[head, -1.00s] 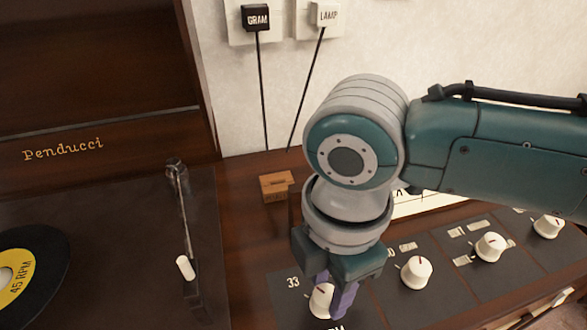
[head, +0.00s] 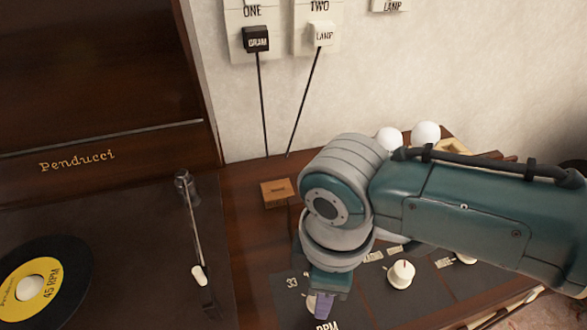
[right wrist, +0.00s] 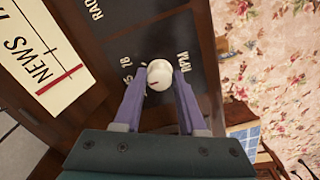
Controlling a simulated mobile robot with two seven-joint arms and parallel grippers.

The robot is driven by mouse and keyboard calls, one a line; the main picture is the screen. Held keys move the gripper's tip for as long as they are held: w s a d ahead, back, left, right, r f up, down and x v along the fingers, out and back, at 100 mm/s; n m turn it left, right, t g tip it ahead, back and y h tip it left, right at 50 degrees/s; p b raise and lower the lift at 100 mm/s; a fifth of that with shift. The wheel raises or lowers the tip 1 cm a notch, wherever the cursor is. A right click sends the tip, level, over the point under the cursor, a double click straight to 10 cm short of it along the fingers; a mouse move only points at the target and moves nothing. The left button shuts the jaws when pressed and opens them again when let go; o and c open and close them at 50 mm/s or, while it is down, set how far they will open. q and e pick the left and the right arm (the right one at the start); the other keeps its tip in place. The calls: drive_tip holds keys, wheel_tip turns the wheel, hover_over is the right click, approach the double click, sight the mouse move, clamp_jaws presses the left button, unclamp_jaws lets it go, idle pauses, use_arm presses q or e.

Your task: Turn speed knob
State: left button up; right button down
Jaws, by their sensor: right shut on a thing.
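The speed knob (right wrist: 159,74) is a round cream-white knob on a dark panel marked 33, 45, 78 and RPM. In the right wrist view it sits between the two purple fingertips of my right gripper (right wrist: 160,82), which is shut on it, one finger on each side. In the head view my right gripper (head: 319,304) points down over the panel beside the 33 mark and hides most of the knob. Where the knob's pointer stands is hard to tell. My left gripper is not in view.
Another white knob (head: 401,273) stands on the panel to the right. A record (head: 62,290) and tonearm (head: 194,235) lie left. A small wooden block (head: 276,192) is behind. Plugs GRAM (head: 256,39) and LAMP (head: 322,34) are on the wall.

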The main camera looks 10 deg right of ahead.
idle(0.4)
drive_tip(key=shift+c, duration=2.4)
unclamp_jaws()
wheel_tip(320, 180, up, 10)
drive_tip(key=p, duration=0.4)
